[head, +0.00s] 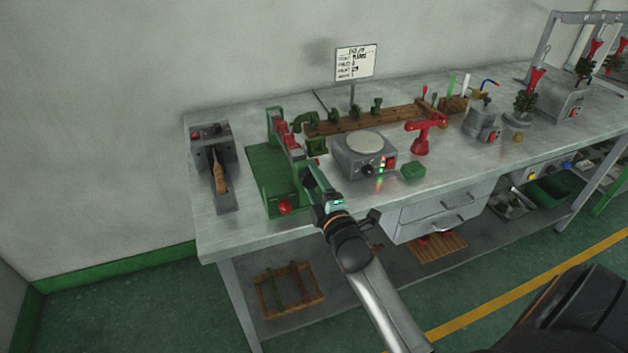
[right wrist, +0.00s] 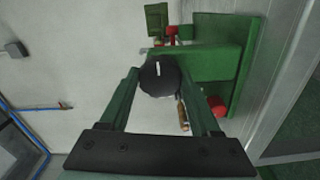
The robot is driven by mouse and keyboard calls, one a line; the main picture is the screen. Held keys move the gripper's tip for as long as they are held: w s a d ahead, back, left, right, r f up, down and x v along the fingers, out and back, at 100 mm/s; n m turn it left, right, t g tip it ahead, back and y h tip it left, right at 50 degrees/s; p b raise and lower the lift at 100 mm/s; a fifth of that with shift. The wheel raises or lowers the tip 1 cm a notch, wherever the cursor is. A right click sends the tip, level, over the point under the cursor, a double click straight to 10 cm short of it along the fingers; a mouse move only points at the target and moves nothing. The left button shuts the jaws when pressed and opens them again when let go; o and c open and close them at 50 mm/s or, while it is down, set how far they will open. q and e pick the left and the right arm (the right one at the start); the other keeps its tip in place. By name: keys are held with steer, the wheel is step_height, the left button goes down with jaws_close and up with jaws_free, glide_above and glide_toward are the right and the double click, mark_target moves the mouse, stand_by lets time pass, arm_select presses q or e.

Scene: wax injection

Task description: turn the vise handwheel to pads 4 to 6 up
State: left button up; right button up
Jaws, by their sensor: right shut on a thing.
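The green vise (head: 262,178) stands on the bench left of centre, with red parts along its upright and a red knob (head: 284,208) at its front. My right gripper (head: 308,180) reaches its right side from the front. In the right wrist view, the green fingers are shut on a round black handwheel (right wrist: 160,76) with a short white mark on its face. In the head view, my gripper covers the handwheel. The vise's green plates (right wrist: 215,62) and red knob (right wrist: 217,106) show behind it. I cannot read any pad numbers. My left gripper is not in view.
A grey device with a wooden handle (head: 218,172) stands left of the vise. A red stand (head: 424,135) is further right. The bench front-left corner is clear.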

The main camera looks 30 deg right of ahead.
steer(key=shift+r+m+p, duration=0.1)
steer(key=shift+m+p, duration=0.85)
steer(key=shift+m, duration=1.45)
steer(key=shift+m+p, duration=0.55)
steer(key=shift+m, duration=6.25)
steer(key=o, duration=1.4)
steer(key=shift+c, duration=0.2)
